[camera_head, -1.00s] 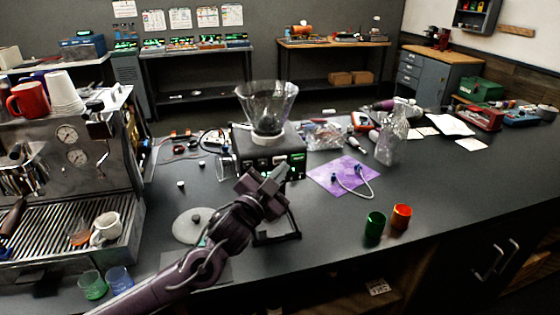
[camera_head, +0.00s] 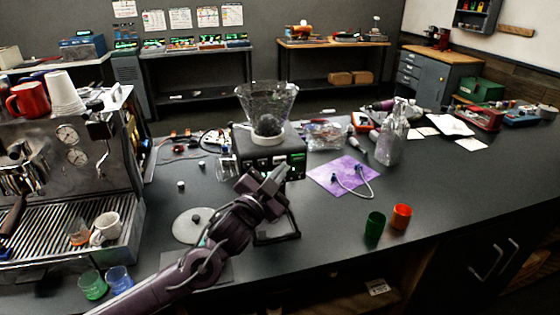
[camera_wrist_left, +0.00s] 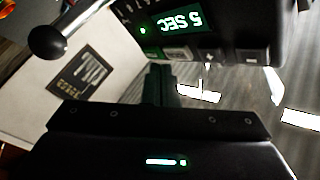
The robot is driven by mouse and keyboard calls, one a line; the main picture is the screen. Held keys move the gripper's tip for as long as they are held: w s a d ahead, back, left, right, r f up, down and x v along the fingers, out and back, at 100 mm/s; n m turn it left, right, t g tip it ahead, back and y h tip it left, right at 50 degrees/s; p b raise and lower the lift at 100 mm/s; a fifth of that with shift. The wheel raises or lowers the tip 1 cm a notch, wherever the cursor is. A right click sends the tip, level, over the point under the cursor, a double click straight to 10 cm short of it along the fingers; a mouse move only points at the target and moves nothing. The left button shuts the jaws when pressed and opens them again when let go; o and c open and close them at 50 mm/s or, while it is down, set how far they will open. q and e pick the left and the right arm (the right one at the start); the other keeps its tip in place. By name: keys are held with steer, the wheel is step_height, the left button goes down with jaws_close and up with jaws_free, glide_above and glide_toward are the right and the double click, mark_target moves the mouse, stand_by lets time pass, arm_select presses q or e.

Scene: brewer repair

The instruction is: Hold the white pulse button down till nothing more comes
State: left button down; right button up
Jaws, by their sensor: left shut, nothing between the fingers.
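The grinder (camera_head: 270,160) stands on the dark counter, with a clear hopper (camera_head: 266,98) on top and a dark ball-like mass inside. In the left wrist view its front panel shows upside down, with a green-lit display (camera_wrist_left: 181,20) reading "5 SEC". A pale square button (camera_wrist_left: 178,54) sits beside the display. My left gripper (camera_head: 281,174) is shut and empty at the grinder's front. Its fingertips (camera_wrist_left: 161,70) are close to that pale button. I cannot tell whether they touch or press it. The grinder's outlet is mostly hidden behind my gripper.
An espresso machine (camera_head: 75,160) with cups stands at left. A purple mat (camera_head: 325,172) with a cable lies right of the grinder. A pale disc (camera_head: 190,228) lies left of my arm.

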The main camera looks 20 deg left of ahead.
arm_select(q)
steer(key=shift+w, duration=0.1)
stand_by(0.3)
steer(key=shift+w+a, duration=0.25)
steer(key=shift+w, duration=0.05)
steer(key=shift+w+a, duration=0.25)
stand_by(2.6)
steer(key=shift+d, duration=0.1)
stand_by(2.4)
steer(key=shift+s+d, duration=0.35)
steer(key=shift+s, duration=0.3)
steer(key=shift+s+d, duration=0.75)
steer(key=shift+s, duration=0.3)
steer(key=shift+s+d, duration=0.7)
steer(key=shift+s, duration=0.3)
